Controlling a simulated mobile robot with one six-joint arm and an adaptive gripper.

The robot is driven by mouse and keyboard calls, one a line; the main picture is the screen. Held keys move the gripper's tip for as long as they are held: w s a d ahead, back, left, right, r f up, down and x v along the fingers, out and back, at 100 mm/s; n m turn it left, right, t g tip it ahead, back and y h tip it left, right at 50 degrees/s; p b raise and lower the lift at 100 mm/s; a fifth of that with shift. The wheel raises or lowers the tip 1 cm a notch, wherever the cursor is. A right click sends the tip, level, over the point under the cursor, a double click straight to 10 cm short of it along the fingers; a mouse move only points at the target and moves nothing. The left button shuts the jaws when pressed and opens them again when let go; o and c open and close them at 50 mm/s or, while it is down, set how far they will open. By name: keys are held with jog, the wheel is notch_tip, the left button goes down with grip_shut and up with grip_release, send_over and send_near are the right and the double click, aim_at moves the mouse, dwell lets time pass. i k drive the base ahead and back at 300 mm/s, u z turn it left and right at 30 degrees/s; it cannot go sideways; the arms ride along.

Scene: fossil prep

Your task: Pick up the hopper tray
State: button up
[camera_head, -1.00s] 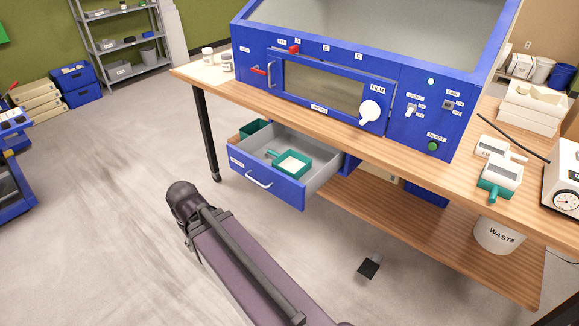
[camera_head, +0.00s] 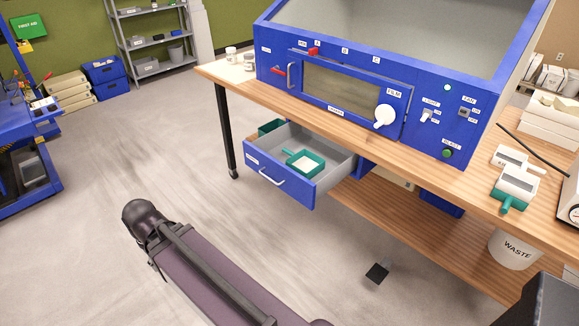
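A small green tray (camera_head: 313,169) with a handle and pale contents sits inside the open blue drawer (camera_head: 280,184) under the bench. A second green item (camera_head: 267,127) shows in part at the drawer's back left corner. On the bench at the right lies a white scoop-like tray with a green front and handle (camera_head: 513,188). No label tells me which of these is the hopper tray. My arm link crosses the lower left, well apart from the drawer.
The wooden bench (camera_head: 400,167) carries a blue cabinet (camera_head: 345,90) with a window, knob and switches. A white waste bin (camera_head: 512,249) stands on the lower shelf. A black pedal (camera_head: 377,272) lies on the floor. The floor left of the drawer is clear.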

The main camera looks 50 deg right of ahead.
aim_at(308, 164)
jog(key=u, duration=0.45)
jog(key=k, duration=1.5)
jog(key=z, duration=0.7)
jog(key=i, duration=0.95)
